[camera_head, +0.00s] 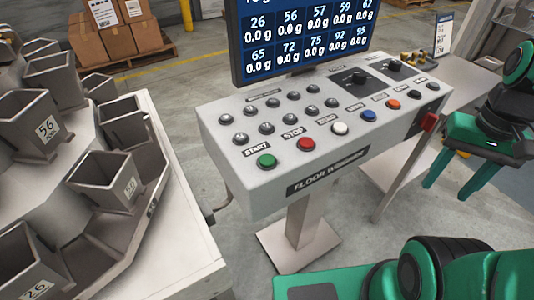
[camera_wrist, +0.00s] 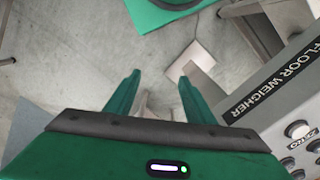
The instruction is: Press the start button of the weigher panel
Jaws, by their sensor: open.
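The weigher panel (camera_head: 245,190) is a light grey sloped console on a pedestal, in the middle of the head view. Its green start button (camera_head: 266,161) is at the front left, under a START label. The red stop button (camera_head: 306,144) is just right of it. My gripper (camera_head: 450,190) is open and empty at the right of the head view, beyond the panel's right end and well apart from the start button. In the wrist view my gripper (camera_wrist: 159,77) points at the floor; the panel's front (camera_wrist: 262,92) shows at the right. The start button is not recognisable there.
A screen with weight readings (camera_head: 300,40) stands behind the panel. White, blue, orange and black buttons continue the front row, and a red switch (camera_head: 428,121) is on the right end. A multi-bucket weigher (camera_head: 85,190) fills the left. Boxes (camera_head: 120,35) are at the back.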

